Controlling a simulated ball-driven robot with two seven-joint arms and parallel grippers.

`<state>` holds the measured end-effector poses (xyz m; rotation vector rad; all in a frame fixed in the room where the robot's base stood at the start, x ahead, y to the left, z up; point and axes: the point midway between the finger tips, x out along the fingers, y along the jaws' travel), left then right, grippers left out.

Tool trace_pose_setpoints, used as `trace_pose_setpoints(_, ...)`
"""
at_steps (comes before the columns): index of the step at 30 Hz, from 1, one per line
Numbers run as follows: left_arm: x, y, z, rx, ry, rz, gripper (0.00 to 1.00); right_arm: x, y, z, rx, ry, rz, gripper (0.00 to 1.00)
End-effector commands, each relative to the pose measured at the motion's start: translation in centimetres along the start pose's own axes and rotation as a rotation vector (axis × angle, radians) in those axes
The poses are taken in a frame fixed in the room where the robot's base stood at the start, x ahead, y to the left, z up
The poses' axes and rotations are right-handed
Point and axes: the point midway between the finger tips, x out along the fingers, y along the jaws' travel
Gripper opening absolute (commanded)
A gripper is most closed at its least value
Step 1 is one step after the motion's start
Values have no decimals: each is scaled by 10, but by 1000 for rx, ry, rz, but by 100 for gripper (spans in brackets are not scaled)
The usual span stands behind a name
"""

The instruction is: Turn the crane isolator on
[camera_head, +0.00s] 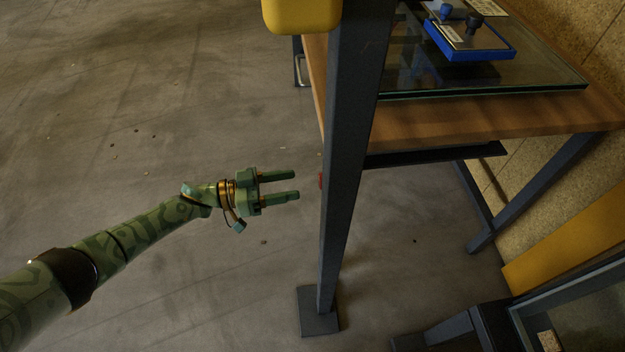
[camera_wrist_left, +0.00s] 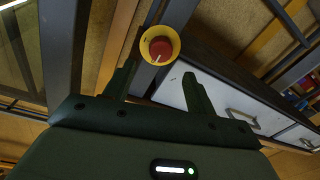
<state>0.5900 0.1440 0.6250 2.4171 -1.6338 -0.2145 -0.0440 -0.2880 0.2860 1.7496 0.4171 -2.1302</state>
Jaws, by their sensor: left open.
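A red rotary knob on a round yellow plate, which looks like the crane isolator (camera_wrist_left: 160,46), shows in the left wrist view just beyond my fingertips. A small white mark shows on the knob's lower part. In the head view only a sliver of red (camera_head: 321,181) shows at the left edge of the dark post (camera_head: 350,130); the rest is hidden. My left gripper (camera_head: 297,186) is open and empty, a short gap to the left of that red edge, pointing at it. In the left wrist view its two fingers (camera_wrist_left: 160,75) lie below and either side of the knob. My right gripper is out of view.
A yellow box (camera_head: 300,14) sits high on the post. A wooden table (camera_head: 470,122) with a glass pane (camera_head: 480,85) and a blue-edged device (camera_head: 470,42) stands behind the post. Grey drawers (camera_wrist_left: 225,95) show in the left wrist view. Floor to the left is clear.

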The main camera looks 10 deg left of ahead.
Motion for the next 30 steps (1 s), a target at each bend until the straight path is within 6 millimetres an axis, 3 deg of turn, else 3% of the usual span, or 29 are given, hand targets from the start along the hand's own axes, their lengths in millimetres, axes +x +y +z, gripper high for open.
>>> trace_pose_setpoints(3,28,-1,3,-2,2,1,56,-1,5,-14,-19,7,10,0)
trace_pose_setpoints(9,56,-1,2,-2,0,-1,56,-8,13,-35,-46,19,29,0)
trace_pose_setpoints(20,64,0,1,0,0,-2,56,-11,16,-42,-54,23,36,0)
trace_pose_setpoints(21,64,0,1,0,0,-2,53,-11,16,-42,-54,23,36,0)
trace_pose_setpoints(26,63,0,1,0,0,-2,11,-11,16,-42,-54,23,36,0)
trace_pose_setpoints(30,63,-1,1,1,0,-3,11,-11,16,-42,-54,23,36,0)
